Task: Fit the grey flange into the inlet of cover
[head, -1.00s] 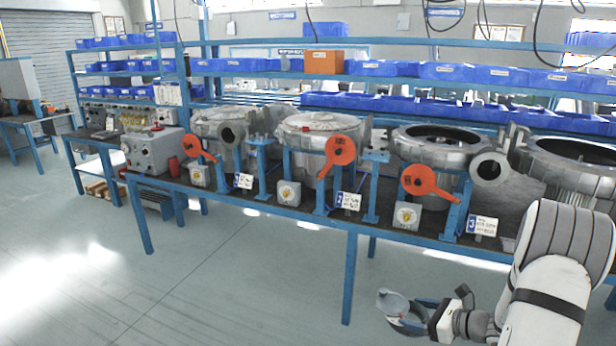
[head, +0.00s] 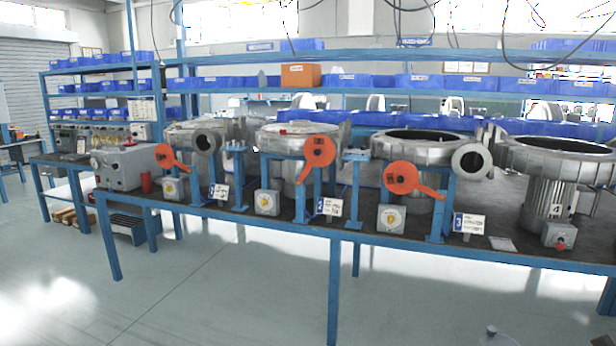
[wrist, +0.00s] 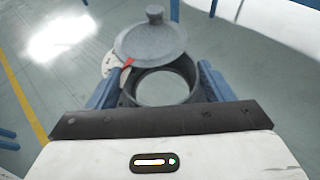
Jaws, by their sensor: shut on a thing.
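In the wrist view my gripper (wrist: 160,92) has a blue finger on each side of a grey ring-shaped flange (wrist: 140,90) and is shut on it. A grey disc with a knob (wrist: 150,42) sits at the far side of the ring and overlaps it; I cannot tell how they are joined. A small red mark shows beside it. In the head view only a grey knob (head: 491,332) shows at the bottom edge. Grey blower covers stand on the bench, one with a round side inlet (head: 470,160) and another with a similar inlet (head: 206,142). The flange is away from them, over the floor.
The blue-framed bench (head: 280,228) runs across the head view. Orange round plates with handles (head: 402,178), grey switch boxes (head: 390,217) and number signs (head: 468,223) line its front. Blue bins (head: 390,122) fill shelves behind. The floor in front is clear.

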